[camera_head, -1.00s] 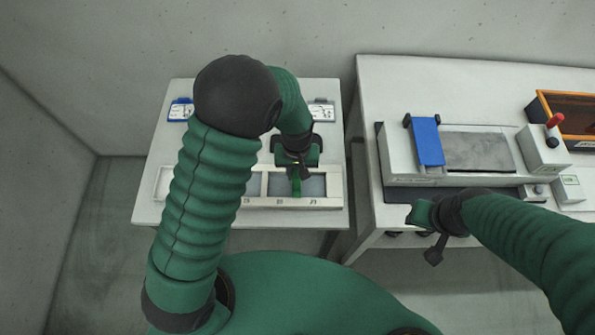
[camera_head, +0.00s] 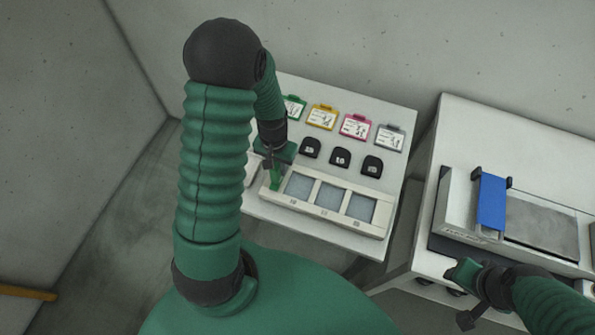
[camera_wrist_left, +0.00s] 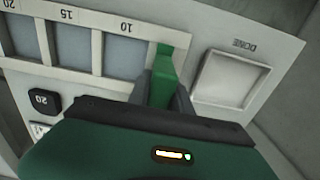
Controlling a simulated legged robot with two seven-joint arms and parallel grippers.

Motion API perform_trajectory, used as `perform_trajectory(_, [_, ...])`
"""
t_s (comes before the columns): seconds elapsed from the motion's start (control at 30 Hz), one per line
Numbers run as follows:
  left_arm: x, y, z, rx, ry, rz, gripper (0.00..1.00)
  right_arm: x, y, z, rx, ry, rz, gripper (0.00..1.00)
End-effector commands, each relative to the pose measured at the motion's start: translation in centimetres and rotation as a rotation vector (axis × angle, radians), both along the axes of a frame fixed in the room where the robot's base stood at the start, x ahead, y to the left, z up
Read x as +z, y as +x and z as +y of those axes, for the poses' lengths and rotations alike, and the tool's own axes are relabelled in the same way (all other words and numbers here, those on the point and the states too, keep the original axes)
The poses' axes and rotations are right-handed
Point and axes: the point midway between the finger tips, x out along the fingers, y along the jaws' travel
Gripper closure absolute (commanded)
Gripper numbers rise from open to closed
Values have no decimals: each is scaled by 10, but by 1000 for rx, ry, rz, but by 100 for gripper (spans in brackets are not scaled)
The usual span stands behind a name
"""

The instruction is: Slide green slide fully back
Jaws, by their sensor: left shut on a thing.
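The green slide (camera_head: 275,180) is at the left end of the white windowed rail (camera_head: 330,222), left of the three windows visible in the head view. In the left wrist view, the green slide (camera_wrist_left: 166,68) stands beside the window marked 10, on the side towards the DONE button. My left gripper (camera_head: 274,167) is shut on the slide; its dark fingers (camera_wrist_left: 163,92) are on either side of it in the wrist view. My right gripper (camera_head: 467,290) is by the front edge of the right table, away from the slide; its jaw opening is unclear.
The white DONE button (camera_wrist_left: 230,80) is beside the rail's end. Black numbered blocks (camera_head: 341,157) and coloured cards (camera_head: 322,117) lie behind the rail. A machine with a blue part (camera_head: 491,203) stands on the right table, across a gap.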

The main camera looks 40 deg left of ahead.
Motion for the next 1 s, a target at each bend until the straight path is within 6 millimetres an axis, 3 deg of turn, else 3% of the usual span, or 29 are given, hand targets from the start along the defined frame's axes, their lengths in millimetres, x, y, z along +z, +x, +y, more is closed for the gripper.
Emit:
perform_trajectory(0.2, [1,-2,16,0,3,-6,100,0,0,0,0,0,0,64])
perform_trajectory(0.53, [2,-2,18,1,5,-8,100,0,0,0,0,0,0,64])
perform_trajectory(0.57, [2,-2,18,1,5,-8,72,0,0,0,0,0,0,64])
perform_trajectory(0.7, [1,-2,17,1,4,-6,54,0,0,0,0,0,0,64])
perform_trajectory(1.0, [1,-3,16,0,2,-3,53,0,0,0,0,0,0,64])
